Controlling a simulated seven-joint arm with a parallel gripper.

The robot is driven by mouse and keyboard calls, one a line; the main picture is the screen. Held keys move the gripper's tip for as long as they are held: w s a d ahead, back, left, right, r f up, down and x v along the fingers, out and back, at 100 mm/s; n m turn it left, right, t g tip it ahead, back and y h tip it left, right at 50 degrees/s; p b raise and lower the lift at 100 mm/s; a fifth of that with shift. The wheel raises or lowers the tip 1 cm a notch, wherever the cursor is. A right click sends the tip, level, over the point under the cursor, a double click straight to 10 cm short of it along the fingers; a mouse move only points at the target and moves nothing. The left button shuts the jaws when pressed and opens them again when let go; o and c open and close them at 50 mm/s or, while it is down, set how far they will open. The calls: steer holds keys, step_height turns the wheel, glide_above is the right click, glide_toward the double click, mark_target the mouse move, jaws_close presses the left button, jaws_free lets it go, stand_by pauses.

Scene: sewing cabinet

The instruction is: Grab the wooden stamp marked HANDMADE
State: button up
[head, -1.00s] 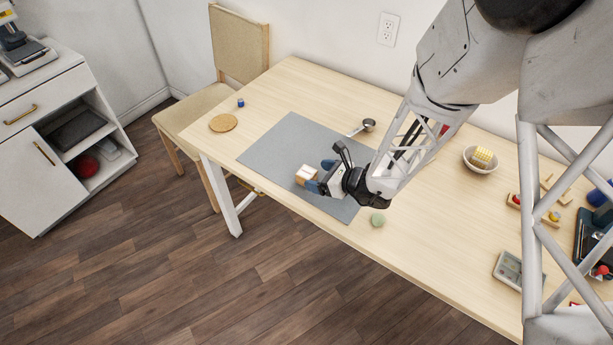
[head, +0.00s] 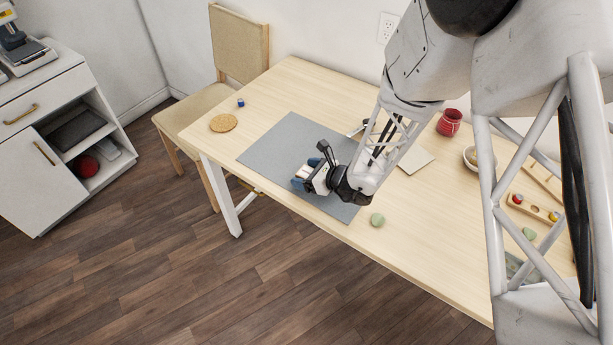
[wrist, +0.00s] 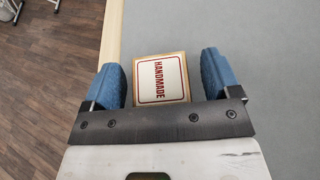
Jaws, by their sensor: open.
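The wooden stamp (wrist: 161,78) has a white label with a red border and the red word HANDMADE. In the wrist view it lies between the two blue fingers of my open gripper (wrist: 168,82), with a small gap showing at each side. In the head view my gripper (head: 306,178) is at the front edge of the grey mat (head: 285,140), and the stamp (head: 303,173) is mostly hidden by the fingers.
A round cork coaster (head: 223,123) and a small blue item (head: 240,102) lie left of the mat. A green round item (head: 377,220) sits right of my gripper near the table's front edge. The mat's left part is clear.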

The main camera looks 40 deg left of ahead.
mark_target(307, 172)
steer(key=shift+c, duration=0.3)
steer(key=c, duration=1)
steer(key=shift+o, duration=0.2)
steer(key=shift+r, duration=0.15)
steer(key=shift+r, duration=0.75)
step_height(307, 172, up, 2)
steer(key=s+d+r, duration=0.1)
steer(key=s+d, duration=0.9)
steer(key=d, duration=0.2)
steer(key=shift+s, duration=0.2)
steer(key=shift+d+r, duration=0.1)
